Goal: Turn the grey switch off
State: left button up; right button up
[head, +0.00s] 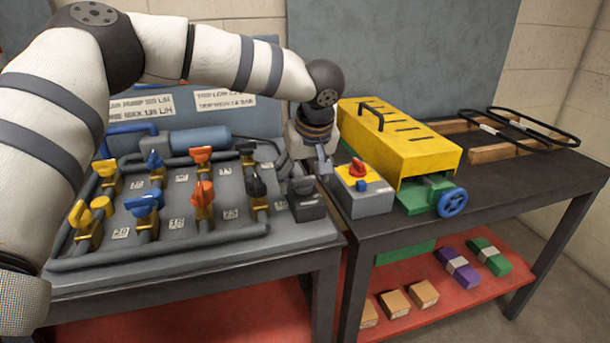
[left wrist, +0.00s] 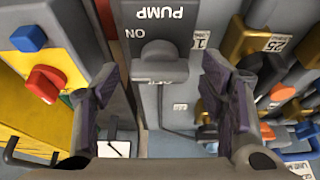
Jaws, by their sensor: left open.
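The grey switch (left wrist: 165,58) is a rotary knob on a grey box marked PUMP. It shows upside down in the left wrist view, with ON at the left and a partly covered OFF label just below the knob. In the head view its dark grey box (head: 308,208) stands at the right end of the left bench; the knob is mostly hidden by my gripper. My left gripper (head: 309,170) points down over the box. Its fingers are open, one on each side of the knob in the left wrist view, with nothing held. I cannot tell whether they touch it.
A grey box with a red knob (head: 357,168) stands close to the right, beside a yellow cover (head: 400,140) with a blue handwheel (head: 452,202). A valve rack (head: 160,250) with several coloured handles fills the left bench. The right bench (head: 520,180) has bare space in front.

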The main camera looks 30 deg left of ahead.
pick_arm(q)
jog(key=c, duration=1.2)
jog(key=shift+o, duration=0.2)
